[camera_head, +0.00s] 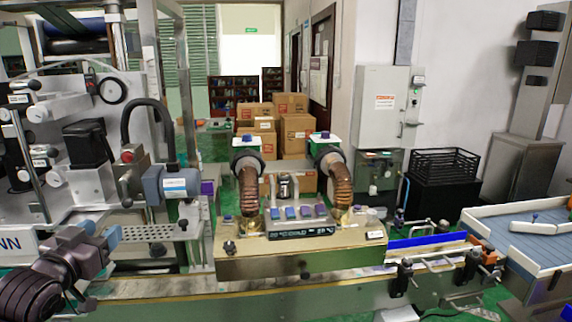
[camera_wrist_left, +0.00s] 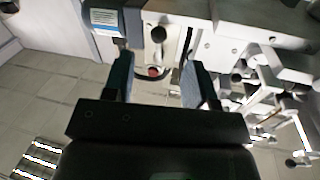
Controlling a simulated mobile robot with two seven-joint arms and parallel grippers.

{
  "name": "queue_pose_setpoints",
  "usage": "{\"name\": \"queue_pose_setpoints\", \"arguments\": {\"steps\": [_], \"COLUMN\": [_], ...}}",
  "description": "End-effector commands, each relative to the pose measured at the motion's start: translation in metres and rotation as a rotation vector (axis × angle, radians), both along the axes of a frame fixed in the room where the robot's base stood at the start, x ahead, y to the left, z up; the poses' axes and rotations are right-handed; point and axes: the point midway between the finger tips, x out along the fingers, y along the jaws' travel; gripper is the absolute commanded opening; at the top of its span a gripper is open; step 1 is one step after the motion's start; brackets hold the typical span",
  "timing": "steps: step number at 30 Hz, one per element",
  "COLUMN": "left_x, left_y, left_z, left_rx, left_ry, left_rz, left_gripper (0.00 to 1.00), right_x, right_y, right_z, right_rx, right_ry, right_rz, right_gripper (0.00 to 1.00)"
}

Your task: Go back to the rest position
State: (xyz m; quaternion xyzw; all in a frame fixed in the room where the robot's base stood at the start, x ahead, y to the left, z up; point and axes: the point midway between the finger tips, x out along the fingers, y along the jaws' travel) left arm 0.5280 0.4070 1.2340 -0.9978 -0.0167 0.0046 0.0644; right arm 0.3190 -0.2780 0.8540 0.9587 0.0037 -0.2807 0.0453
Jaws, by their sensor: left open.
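My left gripper (camera_head: 101,231) is at the lower left of the head view, on a dark arm that comes in from the left edge. Its two blue-grey fingers are apart. In the left wrist view the gripper (camera_wrist_left: 158,77) shows both fingers spread with nothing between them. The fingers appear in front of the machine, and I see no clear contact. My right gripper does not show in either view.
The grey sleeve machine (camera_head: 94,190) fills the left. A tan station with two ribbed copper-coloured hoses (camera_head: 342,185) stands at the centre. A conveyor rail (camera_head: 300,289) runs along the front. A black crate (camera_head: 445,163), cardboard boxes (camera_head: 291,130) and a wall cabinet (camera_head: 384,105) stand behind.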

Motion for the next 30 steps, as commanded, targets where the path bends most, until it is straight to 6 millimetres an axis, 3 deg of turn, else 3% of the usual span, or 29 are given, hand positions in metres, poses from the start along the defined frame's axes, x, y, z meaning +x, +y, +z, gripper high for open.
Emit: {"name": "queue_pose_setpoints", "arguments": {"steps": [1,8,12,18,21,24,30], "left_x": [-0.001,-0.025,-0.057,-0.121,-0.153,-0.18,-0.203], "left_y": [-0.004,-0.032,-0.058,-0.1,-0.118,-0.13,-0.131], "left_z": [-0.03,-0.152,-0.227,-0.32,-0.354,-0.374,-0.387], "left_rx": [0.019,0.102,0.11,0.058,0.016,-0.024,-0.044], "left_ry": [0.022,0.126,0.215,0.369,0.446,0.501,0.544], "left_rz": [0.003,-0.006,-0.02,-0.033,-0.031,-0.025,-0.007], "left_gripper": [0.52,0.52,0.52,0.52,0.52,0.52,0.52], "right_x": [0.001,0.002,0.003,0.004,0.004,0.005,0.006], "right_y": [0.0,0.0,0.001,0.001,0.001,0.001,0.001], "right_z": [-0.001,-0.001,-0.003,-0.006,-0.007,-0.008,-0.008], "right_rx": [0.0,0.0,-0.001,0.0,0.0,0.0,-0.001], "right_ry": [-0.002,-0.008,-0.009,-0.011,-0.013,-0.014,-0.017], "right_rz": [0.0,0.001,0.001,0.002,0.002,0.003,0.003], "right_gripper": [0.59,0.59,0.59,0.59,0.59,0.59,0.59]}}
